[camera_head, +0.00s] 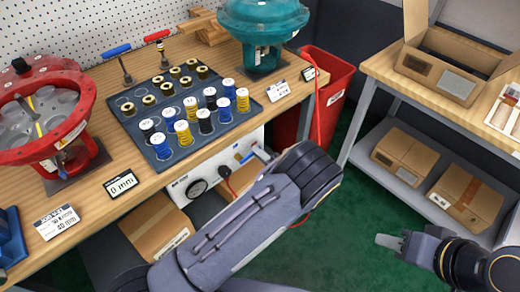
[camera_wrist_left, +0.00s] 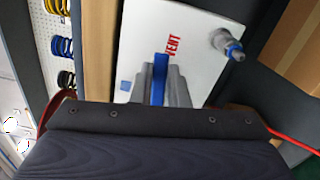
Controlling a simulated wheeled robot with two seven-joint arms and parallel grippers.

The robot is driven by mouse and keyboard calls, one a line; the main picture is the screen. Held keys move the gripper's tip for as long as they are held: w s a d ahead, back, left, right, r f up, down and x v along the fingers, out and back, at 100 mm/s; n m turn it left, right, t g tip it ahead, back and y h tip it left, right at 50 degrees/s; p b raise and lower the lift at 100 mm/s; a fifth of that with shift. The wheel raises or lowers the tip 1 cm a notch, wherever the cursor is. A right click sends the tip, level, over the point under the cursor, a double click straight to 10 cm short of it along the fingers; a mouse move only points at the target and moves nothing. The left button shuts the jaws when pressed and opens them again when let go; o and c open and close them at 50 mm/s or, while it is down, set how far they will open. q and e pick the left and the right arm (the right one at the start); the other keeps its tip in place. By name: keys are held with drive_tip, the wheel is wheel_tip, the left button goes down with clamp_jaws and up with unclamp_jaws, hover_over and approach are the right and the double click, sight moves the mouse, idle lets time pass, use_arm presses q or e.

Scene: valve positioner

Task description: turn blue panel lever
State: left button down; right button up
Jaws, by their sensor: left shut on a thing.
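The blue lever (camera_wrist_left: 160,78) stands out from the white panel, beside the red VENT lettering, in the left wrist view. My left gripper (camera_wrist_left: 163,88) is shut on it, with grey fingers around the blue handle. In the head view the white panel (camera_head: 218,168) is on the front of the bench, under its top. My left gripper (camera_head: 262,155) reaches the panel's right part there, and my arm hides much of that area. My right gripper (camera_head: 397,240) is low at the right, away from the panel, and its opening is unclear.
A metal fitting with a blue ring (camera_wrist_left: 231,46) sticks out of the panel near my left gripper. A gauge (camera_head: 197,188) and a red hose (camera_head: 226,174) are on the panel. Cardboard boxes (camera_head: 155,222) sit below. A red bin (camera_head: 318,88) stands right of the bench.

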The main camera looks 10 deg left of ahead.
use_arm(q)
drive_tip(key=shift+f+m, duration=0.55)
drive_tip(key=shift+m, duration=0.45)
drive_tip(key=shift+f, duration=0.1)
drive_tip(key=c, duration=1.4)
unclamp_jaws()
drive_tip(key=v, duration=0.8)
